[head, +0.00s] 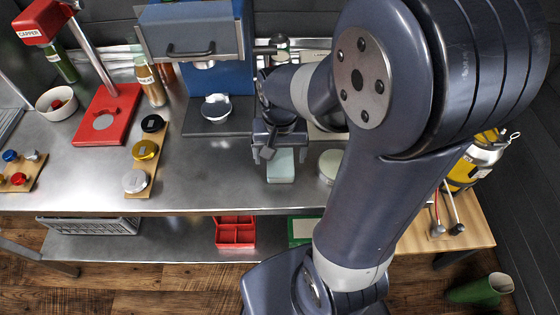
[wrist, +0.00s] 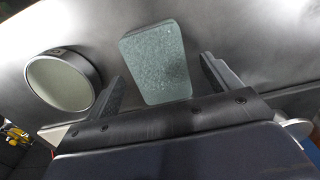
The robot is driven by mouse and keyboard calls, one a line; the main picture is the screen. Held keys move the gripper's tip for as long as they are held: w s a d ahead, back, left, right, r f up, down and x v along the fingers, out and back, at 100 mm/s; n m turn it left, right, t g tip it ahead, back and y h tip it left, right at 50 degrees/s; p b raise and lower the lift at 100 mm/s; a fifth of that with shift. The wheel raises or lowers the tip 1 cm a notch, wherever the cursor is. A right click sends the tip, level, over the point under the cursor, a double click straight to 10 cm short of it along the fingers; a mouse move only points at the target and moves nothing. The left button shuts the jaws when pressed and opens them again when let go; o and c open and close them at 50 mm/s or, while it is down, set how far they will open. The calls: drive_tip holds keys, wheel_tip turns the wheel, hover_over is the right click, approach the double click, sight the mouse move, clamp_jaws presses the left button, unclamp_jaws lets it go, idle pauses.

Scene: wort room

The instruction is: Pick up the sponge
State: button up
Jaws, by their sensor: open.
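A pale green, block-shaped sponge (head: 281,166) lies on the steel table near its front edge, right of the middle. In the wrist view the sponge (wrist: 156,62) shows between and beyond my two finger tips. My gripper (head: 268,150) is above and just behind the sponge in the head view, pointing down. In the wrist view my gripper (wrist: 163,78) is open, with one finger on each side of the sponge and gaps on both sides. Whether the fingers are down at the sponge's height I cannot tell.
A round pale dish with a metal rim (wrist: 64,80) stands close to one finger; it also shows right of the sponge in the head view (head: 330,165). A blue machine (head: 200,50) with a grey base stands behind. The steel table (head: 215,175) is clear left of the sponge.

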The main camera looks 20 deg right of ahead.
sight(280, 160)
drive_tip(key=shift+f, duration=0.45)
drive_tip(key=shift+c, duration=0.3)
drive_tip(key=c, duration=1.1)
wheel_tip(280, 160, up, 10)
drive_tip(key=o, duration=0.4)
drive_tip(key=shift+c, duration=1.3)
